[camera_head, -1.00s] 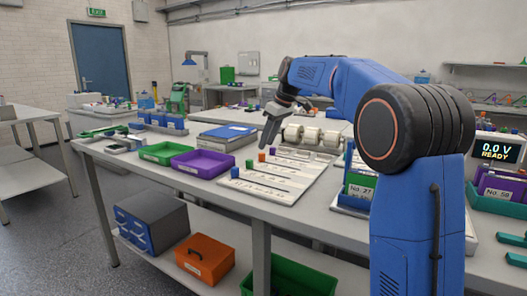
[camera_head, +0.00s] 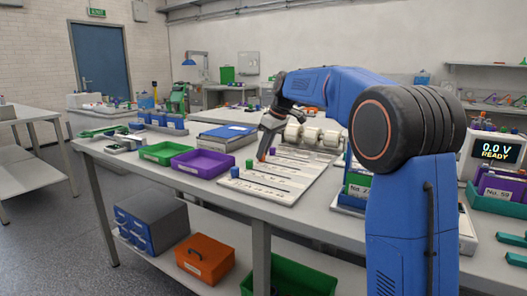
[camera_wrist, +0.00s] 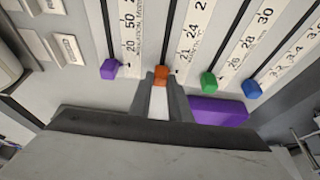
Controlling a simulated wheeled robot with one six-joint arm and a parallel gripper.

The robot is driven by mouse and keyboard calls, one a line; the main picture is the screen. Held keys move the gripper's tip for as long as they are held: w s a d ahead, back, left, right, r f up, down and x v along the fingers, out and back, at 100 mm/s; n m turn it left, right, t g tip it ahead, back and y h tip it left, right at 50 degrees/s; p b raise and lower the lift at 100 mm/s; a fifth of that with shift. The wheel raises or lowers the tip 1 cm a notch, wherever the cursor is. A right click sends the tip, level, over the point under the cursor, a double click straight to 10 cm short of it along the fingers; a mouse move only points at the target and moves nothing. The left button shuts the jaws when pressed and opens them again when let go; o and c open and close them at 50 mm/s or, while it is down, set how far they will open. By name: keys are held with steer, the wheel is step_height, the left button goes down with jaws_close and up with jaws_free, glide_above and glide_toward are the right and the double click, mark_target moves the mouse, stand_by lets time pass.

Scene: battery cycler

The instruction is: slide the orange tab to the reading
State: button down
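The orange tab (camera_wrist: 161,76) sits at the low end of its slot, beside a printed scale showing 21 and 24, in the wrist view. My gripper (camera_wrist: 161,79) points at it, with one fingertip on each side of the tab. The fingers are apart with a gap between them; firm contact with the tab does not show. In the head view my gripper (camera_head: 264,152) reaches down at the slider board (camera_head: 290,184), and the orange tab is mostly hidden there by the fingers.
A purple tab (camera_wrist: 109,69) is left of the orange one; green (camera_wrist: 208,82) and blue (camera_wrist: 252,89) tabs are right. A purple tray (camera_head: 203,164) and green tray (camera_head: 162,153) stand left of the board. White rollers (camera_head: 312,137) lie behind it. A display (camera_head: 497,150) reads 0.0 V READY.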

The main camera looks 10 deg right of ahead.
mark_target(276, 165)
steer(key=s+d, duration=0.5)
steer(key=shift+d, duration=0.1)
steer(key=c, duration=1.6)
jaws_free()
steer(key=shift+c, duration=0.2)
steer(key=shift+r, duration=0.1)
steer(key=v, duration=1.7)
steer(key=shift+s+r, duration=0.1)
steer(key=shift+s, duration=0.1)
